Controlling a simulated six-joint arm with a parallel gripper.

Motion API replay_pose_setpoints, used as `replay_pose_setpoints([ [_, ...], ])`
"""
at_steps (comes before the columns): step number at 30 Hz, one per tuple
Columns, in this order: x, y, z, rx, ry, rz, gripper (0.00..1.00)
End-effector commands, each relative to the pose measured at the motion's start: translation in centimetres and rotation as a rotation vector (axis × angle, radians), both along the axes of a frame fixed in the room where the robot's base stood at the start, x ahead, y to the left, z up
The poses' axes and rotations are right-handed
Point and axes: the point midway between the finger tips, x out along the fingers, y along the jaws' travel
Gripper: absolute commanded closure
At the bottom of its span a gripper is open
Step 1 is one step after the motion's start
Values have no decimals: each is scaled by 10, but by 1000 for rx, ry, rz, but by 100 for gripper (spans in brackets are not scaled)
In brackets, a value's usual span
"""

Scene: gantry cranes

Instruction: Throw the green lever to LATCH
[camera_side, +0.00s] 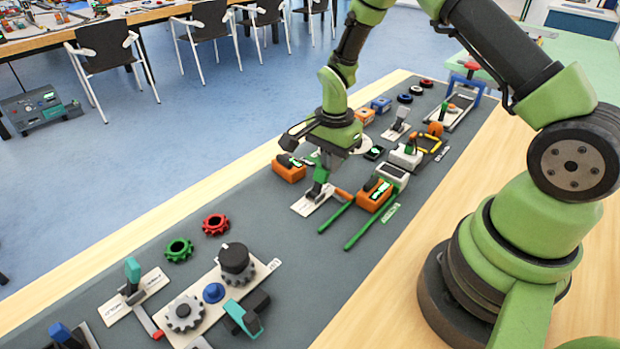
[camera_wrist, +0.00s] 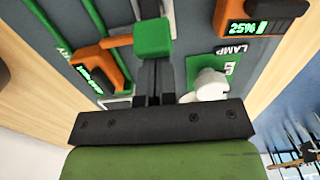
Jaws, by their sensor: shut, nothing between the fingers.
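The green lever (camera_side: 320,176) stands on a pale plate (camera_side: 303,207) on the grey mat, below my gripper (camera_side: 325,163). In the wrist view, its green block-shaped knob (camera_wrist: 152,37) shows at the tips of my gripper (camera_wrist: 154,72). The dark fingers are together with nothing between them. The fingertips are very close to the knob; I cannot tell whether they touch it. A LATCH marking is not readable in either view, and the lever's foot is partly hidden.
An orange device with a green display (camera_side: 374,194) and green rods (camera_side: 371,227) lie to the right. Another orange block (camera_side: 289,168) is at the left. A white rounded part (camera_wrist: 207,86) is beside the fingers. Gears (camera_side: 179,249) sit nearer; the mat between is clear.

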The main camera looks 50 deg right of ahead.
Motion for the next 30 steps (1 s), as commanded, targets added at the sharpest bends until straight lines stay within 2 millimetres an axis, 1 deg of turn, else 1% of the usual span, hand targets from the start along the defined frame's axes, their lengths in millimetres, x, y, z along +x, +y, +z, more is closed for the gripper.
replay_pose_setpoints([
  [3,0,-6,0,0,0,-1,100],
  [8,1,-7,5,-1,-3,0,100],
  [24,1,-7,61,-1,-4,1,100],
  [27,0,-7,68,-1,-3,1,100],
  [30,0,-7,71,-1,-2,0,100],
])
